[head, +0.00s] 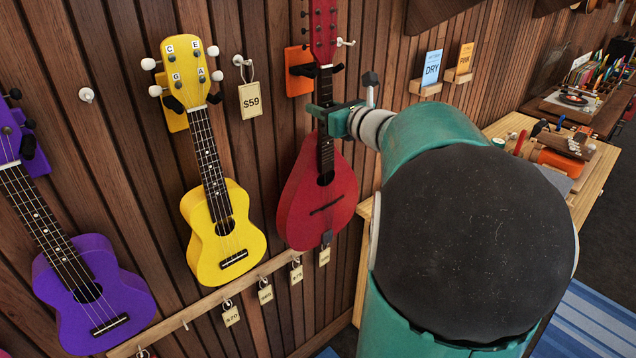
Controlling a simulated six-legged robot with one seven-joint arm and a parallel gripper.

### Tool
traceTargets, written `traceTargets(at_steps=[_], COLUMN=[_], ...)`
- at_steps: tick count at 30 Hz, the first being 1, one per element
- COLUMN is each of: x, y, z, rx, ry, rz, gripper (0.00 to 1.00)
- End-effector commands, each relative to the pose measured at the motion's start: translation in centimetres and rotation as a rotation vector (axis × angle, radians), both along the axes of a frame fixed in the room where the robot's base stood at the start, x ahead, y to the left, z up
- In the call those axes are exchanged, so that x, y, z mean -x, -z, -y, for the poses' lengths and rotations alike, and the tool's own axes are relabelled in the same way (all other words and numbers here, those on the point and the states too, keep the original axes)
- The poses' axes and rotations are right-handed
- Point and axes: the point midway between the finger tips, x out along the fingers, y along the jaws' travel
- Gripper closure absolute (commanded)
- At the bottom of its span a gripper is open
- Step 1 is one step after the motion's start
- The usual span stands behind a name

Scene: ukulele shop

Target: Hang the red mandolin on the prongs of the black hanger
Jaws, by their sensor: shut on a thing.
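The red mandolin (318,205) is upright against the slatted wall, its teardrop body low and its red headstock (323,30) at the top edge of the picture. My gripper (326,113) is shut on its neck, just above the body. Behind the neck is an orange wall plate (298,72) with black hanger prongs (304,70). A prong shows on each side of the neck, just below the headstock. I cannot tell whether the headstock rests on the prongs or is apart from them. My arm hides the wall to the right of the body.
A yellow ukulele (224,232) and a purple ukulele (92,290) hang to the left. A $59 tag (250,101) hangs on a peg between yellow and red. A wooden rail (205,308) with several tags runs below. A wooden workbench (590,180) with tools stands at right.

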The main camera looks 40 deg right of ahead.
Motion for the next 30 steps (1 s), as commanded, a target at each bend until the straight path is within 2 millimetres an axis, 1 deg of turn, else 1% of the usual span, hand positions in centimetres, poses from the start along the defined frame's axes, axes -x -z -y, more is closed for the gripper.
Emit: traceTargets(at_steps=[1,30], x=[0.2,4.0], y=[-0.3,-0.2], z=[0.0,0.1], rx=[0.002,0.002], ry=[0.001,0.000], rz=[0.005,0.004], gripper=[1.00,1.00])
